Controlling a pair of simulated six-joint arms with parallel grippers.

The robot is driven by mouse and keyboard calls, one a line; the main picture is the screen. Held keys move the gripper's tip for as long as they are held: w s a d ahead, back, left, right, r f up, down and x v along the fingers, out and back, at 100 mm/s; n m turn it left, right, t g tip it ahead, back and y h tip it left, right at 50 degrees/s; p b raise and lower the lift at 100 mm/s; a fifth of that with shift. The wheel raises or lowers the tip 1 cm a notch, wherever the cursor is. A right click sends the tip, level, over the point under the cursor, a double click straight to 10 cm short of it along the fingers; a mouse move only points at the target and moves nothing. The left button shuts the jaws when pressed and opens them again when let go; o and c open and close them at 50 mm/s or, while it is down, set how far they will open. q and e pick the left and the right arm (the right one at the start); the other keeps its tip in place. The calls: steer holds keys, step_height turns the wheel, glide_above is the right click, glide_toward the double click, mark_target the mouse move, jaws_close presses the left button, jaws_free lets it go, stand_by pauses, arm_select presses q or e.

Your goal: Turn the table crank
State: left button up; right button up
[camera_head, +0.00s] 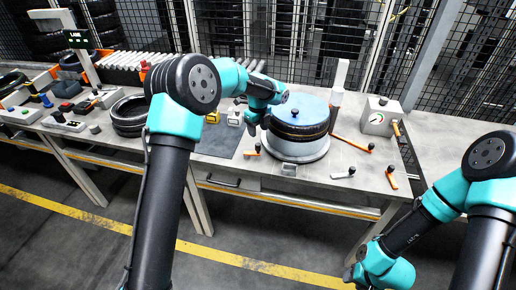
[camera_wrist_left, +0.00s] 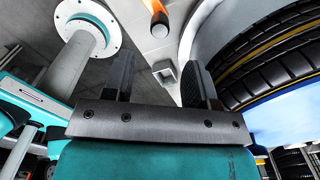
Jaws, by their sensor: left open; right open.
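A short orange handle with a dark knob (camera_head: 252,150), perhaps the crank, lies at the front left of the round turntable (camera_head: 300,150). An orange handle with a grey round end (camera_wrist_left: 160,28) shows beyond my fingers in the left wrist view. A tyre (camera_head: 300,130) with a blue disc on top (camera_head: 300,106) sits on the turntable. My left gripper (camera_head: 252,120) is beside the tyre's left side, open; in the left wrist view its fingers (camera_wrist_left: 158,80) are apart with nothing between them. My right gripper (camera_head: 350,272) is open, low in front of the table, away from the turntable.
A small square bracket (camera_head: 289,170) is at the turntable's front. A long orange rod (camera_head: 354,144), a white handle (camera_head: 344,174) and an orange tool (camera_head: 391,179) lie to the right. A gauge box (camera_head: 379,117) stands behind them. Stacked tyres (camera_head: 128,115) are at left.

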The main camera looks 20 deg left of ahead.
mark_target(258, 144)
arm_select(q)
step_height(258, 144, down, 10)
steer(key=shift+f, duration=0.15)
stand_by(0.3)
steer(key=c, duration=0.9)
